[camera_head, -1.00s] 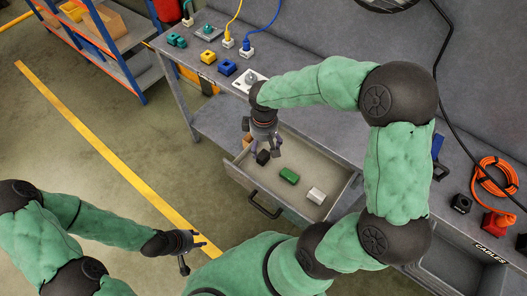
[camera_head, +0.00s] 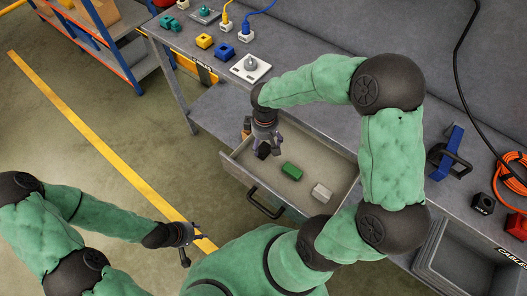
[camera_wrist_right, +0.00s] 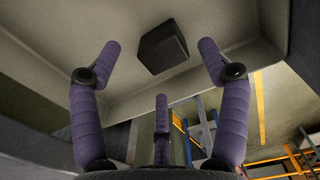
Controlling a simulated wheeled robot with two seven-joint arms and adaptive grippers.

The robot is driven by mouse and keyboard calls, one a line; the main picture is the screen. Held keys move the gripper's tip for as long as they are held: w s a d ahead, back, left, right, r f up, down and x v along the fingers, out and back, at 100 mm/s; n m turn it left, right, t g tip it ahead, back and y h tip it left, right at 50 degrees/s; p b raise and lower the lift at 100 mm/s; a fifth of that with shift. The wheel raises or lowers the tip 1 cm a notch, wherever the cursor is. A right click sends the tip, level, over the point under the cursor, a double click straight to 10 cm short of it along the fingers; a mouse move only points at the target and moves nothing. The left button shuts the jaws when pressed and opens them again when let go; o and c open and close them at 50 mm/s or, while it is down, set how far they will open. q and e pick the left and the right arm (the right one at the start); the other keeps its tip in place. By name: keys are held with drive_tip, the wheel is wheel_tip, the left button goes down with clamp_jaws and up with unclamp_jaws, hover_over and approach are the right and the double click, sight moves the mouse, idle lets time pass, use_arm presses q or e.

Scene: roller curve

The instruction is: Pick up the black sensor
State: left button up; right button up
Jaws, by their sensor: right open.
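The black sensor (camera_wrist_right: 163,47) is a small dark block on the floor of the open drawer (camera_head: 330,165). In the right wrist view it lies beyond and between the spread fingers, with a gap to each. In the head view it is hard to tell from the dark fingers in front of it. My right gripper (camera_head: 263,146) is open and points down into the drawer's left end, over the sensor; its purple fingers (camera_wrist_right: 162,75) hold nothing. My left gripper (camera_head: 203,236) is away from the drawer at lower left, with its fingers apart and empty.
A green block (camera_head: 292,171) and a pale block (camera_head: 321,193) lie further right in the drawer. Connectors and a white plate (camera_head: 250,68) stand on the bench. A grey bin (camera_head: 460,262) is at lower right.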

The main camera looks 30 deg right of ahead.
sight(263, 148)
drive_tip(key=f+b, duration=0.1)
drive_tip(key=f, duration=0.1)
drive_tip(key=f+b, duration=0.1)
drive_tip(key=f, duration=0.2)
drive_tip(key=shift+w+a+f+b, duration=0.15)
drive_tip(key=shift+a+b, duration=0.05)
drive_tip(key=shift+b, duration=0.1)
drive_tip(key=c, duration=1.4)
